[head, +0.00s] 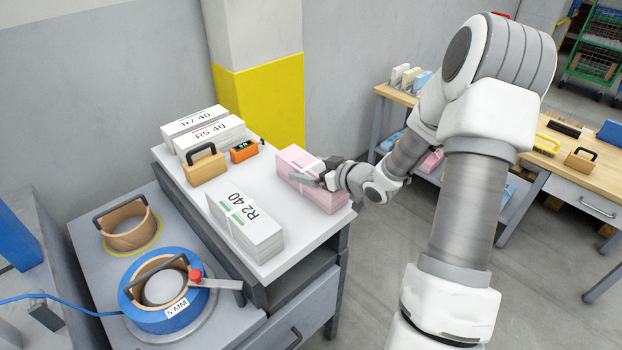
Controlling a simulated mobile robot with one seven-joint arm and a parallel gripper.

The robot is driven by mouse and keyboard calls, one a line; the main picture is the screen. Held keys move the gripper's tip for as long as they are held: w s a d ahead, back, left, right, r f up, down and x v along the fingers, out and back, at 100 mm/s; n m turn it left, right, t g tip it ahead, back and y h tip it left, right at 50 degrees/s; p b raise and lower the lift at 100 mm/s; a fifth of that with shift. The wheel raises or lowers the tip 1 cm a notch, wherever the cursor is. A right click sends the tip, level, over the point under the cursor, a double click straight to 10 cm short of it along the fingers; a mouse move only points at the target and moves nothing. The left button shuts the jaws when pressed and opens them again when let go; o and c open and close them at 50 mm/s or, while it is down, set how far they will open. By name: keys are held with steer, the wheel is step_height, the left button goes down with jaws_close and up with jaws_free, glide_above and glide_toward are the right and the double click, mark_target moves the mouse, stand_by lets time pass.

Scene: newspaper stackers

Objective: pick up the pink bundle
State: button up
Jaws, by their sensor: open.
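The pink bundle (318,198) lies on the right end of the white-topped table (303,237), with a white band around it. My gripper (306,181) is at the bundle, with its fingers over the bundle's top and right side. The gripper is open. Part of the bundle is hidden behind the fingers and wrist, and I cannot tell whether the fingers touch it.
A white bundle marked R2 40 (247,226) lies left of the pink one. Behind are bundles R7 40 (194,121) and R5 40 (208,138), a handled wooden block (204,169) and an orange device (244,151). A yellow-painted pillar (262,105) stands behind the table.

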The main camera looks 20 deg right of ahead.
jaws_close()
steer(key=shift+r, duration=0.15)
stand_by(0.4)
steer(key=shift+r, duration=0.15)
